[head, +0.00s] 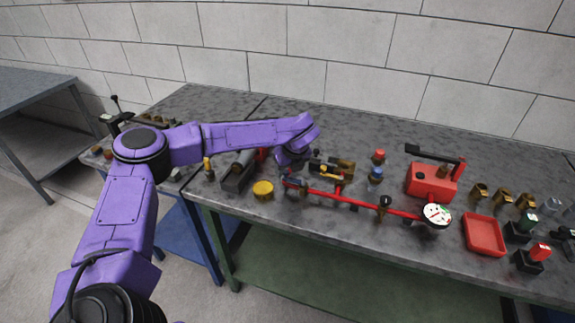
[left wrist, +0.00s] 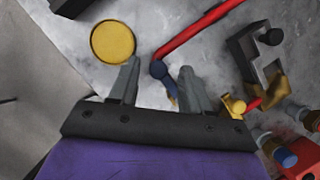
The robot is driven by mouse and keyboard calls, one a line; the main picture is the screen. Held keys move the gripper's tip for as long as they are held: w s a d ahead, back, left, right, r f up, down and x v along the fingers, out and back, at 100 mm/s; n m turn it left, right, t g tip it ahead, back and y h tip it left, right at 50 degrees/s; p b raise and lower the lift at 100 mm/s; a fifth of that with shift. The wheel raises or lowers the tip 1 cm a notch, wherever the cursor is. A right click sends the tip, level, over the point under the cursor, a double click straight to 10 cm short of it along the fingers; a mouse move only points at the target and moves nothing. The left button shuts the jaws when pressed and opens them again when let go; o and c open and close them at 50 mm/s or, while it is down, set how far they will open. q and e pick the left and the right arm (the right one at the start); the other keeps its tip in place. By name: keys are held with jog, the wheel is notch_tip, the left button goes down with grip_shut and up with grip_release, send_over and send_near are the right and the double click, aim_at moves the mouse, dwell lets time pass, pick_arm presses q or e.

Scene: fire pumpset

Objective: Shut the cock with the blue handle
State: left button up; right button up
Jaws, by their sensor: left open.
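The red pipe (head: 345,201) runs along the table with a white round gauge at its right end; it also shows in the left wrist view (left wrist: 200,33). At its left end is the cock with the blue handle (left wrist: 160,72), a dark blue rounded piece with a short lever reaching back between my fingers. My left gripper (left wrist: 160,66) is open above the table, one finger on each side of the blue handle; I cannot tell whether either touches it. In the head view my left gripper (head: 291,171) partly hides the cock. My right gripper is not in view.
A yellow round lid (head: 263,189) lies left of the cock; a yellow handle (left wrist: 233,106) stands close to its right. A blue-topped fitting (head: 376,174), a red pump box (head: 432,180) and a red tray (head: 484,234) stand farther right. The table's back is mostly clear.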

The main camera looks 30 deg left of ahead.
pick_arm(q)
jog(key=shift+a+f, duration=0.1)
jog(key=shift+f, duration=0.05)
jog(key=shift+s, duration=0.1)
grip_shut()
